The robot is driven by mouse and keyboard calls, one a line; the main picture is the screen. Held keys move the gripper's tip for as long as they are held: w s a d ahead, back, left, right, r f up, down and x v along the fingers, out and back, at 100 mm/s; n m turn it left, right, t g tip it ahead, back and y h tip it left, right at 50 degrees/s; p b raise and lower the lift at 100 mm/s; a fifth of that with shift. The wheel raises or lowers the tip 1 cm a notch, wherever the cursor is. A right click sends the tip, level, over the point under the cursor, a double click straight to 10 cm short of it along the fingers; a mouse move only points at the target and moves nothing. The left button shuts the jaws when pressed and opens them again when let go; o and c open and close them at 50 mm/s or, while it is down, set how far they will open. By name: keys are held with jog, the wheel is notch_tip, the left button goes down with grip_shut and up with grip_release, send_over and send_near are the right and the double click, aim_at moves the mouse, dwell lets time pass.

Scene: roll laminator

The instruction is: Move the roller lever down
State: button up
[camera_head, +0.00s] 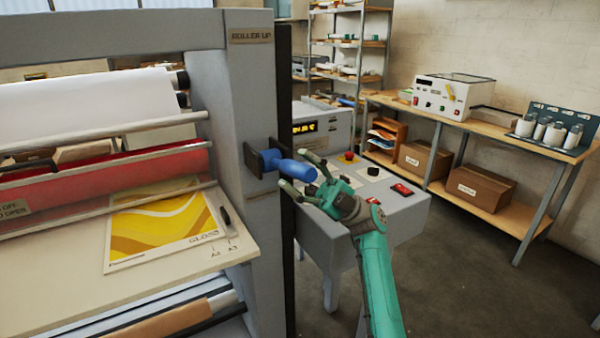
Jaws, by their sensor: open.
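The blue roller lever (292,167) sticks out to the right from a dark mounting plate (252,160) on the grey side post of the laminator (245,110). It lies close to level and tips slightly down at its free end. A "ROLLER UP" label (250,36) is high on the same post. My gripper (299,173) is open, at the lever's free end, one finger above it and one below or in front. I cannot tell whether the fingers touch the lever.
A yellow print (165,228) lies on the laminator's feed table (60,290). Behind my gripper stands a grey control console (400,215) with a red button (348,156). A workbench (480,130) with boxes stands at right. The floor at lower right is clear.

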jog(key=v, duration=1.2)
